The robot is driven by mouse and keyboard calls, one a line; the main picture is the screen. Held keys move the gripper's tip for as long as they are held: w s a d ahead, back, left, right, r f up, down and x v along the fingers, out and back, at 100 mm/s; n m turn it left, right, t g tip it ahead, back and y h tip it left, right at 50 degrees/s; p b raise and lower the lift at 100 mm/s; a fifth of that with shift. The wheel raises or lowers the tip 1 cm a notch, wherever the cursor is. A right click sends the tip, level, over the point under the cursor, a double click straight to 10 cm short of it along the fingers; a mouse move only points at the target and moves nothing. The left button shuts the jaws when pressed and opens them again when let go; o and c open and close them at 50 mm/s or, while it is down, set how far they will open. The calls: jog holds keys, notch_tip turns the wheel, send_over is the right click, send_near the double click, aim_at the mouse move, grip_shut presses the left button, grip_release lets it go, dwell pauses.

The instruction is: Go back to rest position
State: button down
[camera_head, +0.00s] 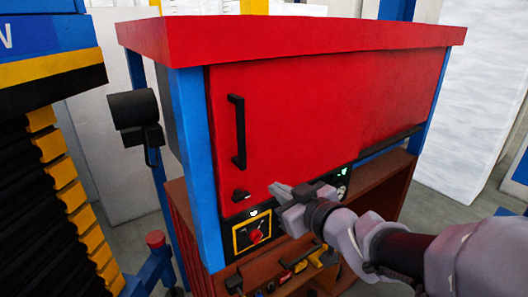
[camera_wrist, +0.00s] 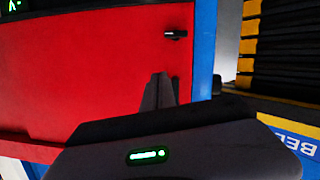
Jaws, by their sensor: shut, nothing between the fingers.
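My gripper (camera_head: 283,191) is shut and empty in the head view. It is in front of the lower part of a red cabinet door (camera_head: 290,110), at the level of the control strip. In the wrist view my gripper (camera_wrist: 160,82) shows its fingers together, pointing toward the red door (camera_wrist: 90,60). A small black latch (camera_wrist: 175,34) lies beyond the fingertips there, apart from them. My arm comes in from the lower right of the head view and hides part of the control strip.
The door has a long black handle (camera_head: 238,132) and a small black latch (camera_head: 241,195). A yellow-framed panel with a red knob (camera_head: 255,236) is below. A brown shelf (camera_head: 395,185) is underneath. A black bellows machine (camera_head: 40,190) stands at left. Grey floor (camera_head: 440,225) is open at right.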

jog(key=s+d+f+m+g+h+b, duration=0.1)
jog(key=s+d+f+m+h+b, duration=0.4)
jog(key=f+b, duration=0.35)
jog(key=s+d+f+m+g+h+b, duration=0.1)
jog(key=s+d+f+m+h+b, duration=0.25)
jog(key=d+f+b, duration=0.55)
jog(key=s+a+f+m+g+y+b, duration=0.1)
jog(key=s+a+f+m+g+b, duration=0.1)
jog(key=s+f, duration=0.6)
jog(key=s+a+f+m+g+y+b, duration=0.2)
jog(key=s+a+f+g+b, duration=0.1)
jog(key=s+a+f+b, duration=0.2)
jog(key=s+a+f, duration=0.1)
jog(key=s+f, duration=0.1)
jog(key=s, duration=0.1)
jog(key=shift+s+a+f+g+b, duration=0.25)
jog(key=shift+s+f+g+b, duration=0.05)
jog(key=shift+s+f, duration=0.1)
